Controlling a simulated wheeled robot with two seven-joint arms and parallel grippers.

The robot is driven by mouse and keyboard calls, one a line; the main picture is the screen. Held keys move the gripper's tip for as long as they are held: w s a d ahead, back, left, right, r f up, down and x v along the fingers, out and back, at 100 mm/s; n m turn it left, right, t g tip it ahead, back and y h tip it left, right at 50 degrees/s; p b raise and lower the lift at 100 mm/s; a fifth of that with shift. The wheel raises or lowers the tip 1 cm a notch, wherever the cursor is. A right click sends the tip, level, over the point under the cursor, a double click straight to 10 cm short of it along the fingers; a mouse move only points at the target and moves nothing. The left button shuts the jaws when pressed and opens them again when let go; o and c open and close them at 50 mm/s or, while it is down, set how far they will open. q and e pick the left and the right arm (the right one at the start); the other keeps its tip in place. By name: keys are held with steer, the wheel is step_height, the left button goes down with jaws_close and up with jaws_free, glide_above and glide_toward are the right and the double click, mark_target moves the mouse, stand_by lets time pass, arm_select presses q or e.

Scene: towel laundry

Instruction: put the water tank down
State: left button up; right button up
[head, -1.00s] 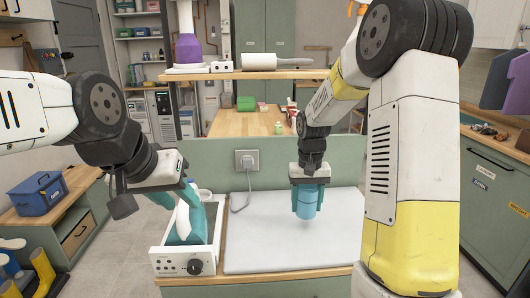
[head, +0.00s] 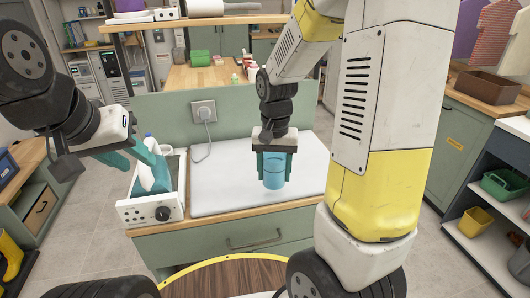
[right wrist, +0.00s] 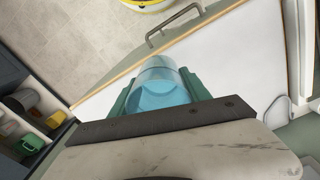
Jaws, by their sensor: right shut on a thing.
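The water tank (head: 273,174) is a clear blue cylinder, upright over the white ironing pad (head: 215,190). My right gripper (head: 275,168) is shut on it from above, a finger on each side. I cannot tell whether its bottom touches the pad. In the right wrist view the tank (right wrist: 160,88) sits between the teal fingers, with the pad (right wrist: 235,65) behind it. My left gripper (head: 132,158) looks open and empty, just left of a teal and white iron (head: 158,178) in its white station with a black knob (head: 140,212).
A wall socket (head: 203,111) with a cord is on the green panel behind the pad. A drawer with a handle (head: 254,240) is below the pad's front edge. Shelves with bins (head: 503,186) stand at the right. The pad left of the tank is clear.

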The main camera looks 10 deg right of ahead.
steer(key=w+d, duration=0.1)
steer(key=w, duration=0.2)
steer(key=w+d, duration=0.1)
steer(key=w, duration=0.3)
steer(key=w+d+f, duration=0.1)
steer(key=w+d, duration=0.1)
steer(key=w, duration=0.1)
steer(key=shift+w, duration=0.15)
steer(key=shift+w+f, duration=0.1)
steer(key=shift+f, duration=1.65)
steer(key=shift+f, duration=0.15)
steer(key=o, duration=1.4)
steer(key=shift+o, duration=0.2)
